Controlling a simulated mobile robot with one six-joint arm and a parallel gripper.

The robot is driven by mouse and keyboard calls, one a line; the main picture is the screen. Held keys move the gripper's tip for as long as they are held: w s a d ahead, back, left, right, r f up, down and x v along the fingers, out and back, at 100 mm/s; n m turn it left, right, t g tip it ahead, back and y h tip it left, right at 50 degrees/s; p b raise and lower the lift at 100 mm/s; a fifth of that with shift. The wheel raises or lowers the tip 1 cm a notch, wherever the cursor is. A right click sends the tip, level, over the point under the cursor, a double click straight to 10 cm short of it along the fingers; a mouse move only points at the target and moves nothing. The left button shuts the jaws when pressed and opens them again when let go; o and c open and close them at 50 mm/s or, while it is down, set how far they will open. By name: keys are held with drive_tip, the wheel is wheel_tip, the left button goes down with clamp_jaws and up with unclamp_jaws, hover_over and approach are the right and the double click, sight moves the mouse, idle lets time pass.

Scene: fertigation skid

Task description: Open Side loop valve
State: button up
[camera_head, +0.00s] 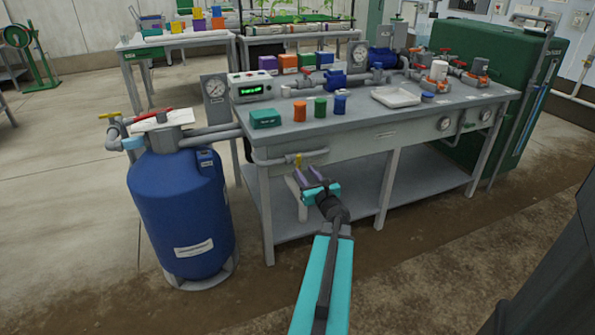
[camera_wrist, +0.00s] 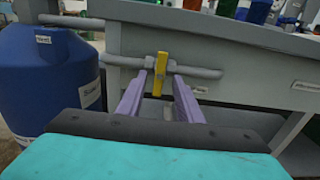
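The side loop valve has a yellow handle (camera_head: 298,160) on a grey pipe (camera_head: 318,157) along the bench front. In the wrist view the yellow handle (camera_wrist: 160,73) stands upright, across the horizontal pipe (camera_wrist: 205,72). My gripper (camera_head: 309,176) has two purple fingers and is in front of and just below the valve in the head view. In the wrist view my gripper (camera_wrist: 160,72) is open, with one finger on each side of the handle. I cannot tell whether either finger touches it.
A blue tank (camera_head: 183,215) stands left of the bench, with a red-and-yellow-handled fitting on top. The grey bench (camera_head: 350,130) carries a green box (camera_head: 265,119), small coloured containers, a white tray (camera_head: 395,97) and pumps. A bench leg (camera_head: 264,215) and lower shelf are near my gripper. The floor in front is clear.

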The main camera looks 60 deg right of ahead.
sight(299, 164)
drive_tip(key=shift+x, duration=2.75)
drive_tip(key=shift+c, duration=0.2)
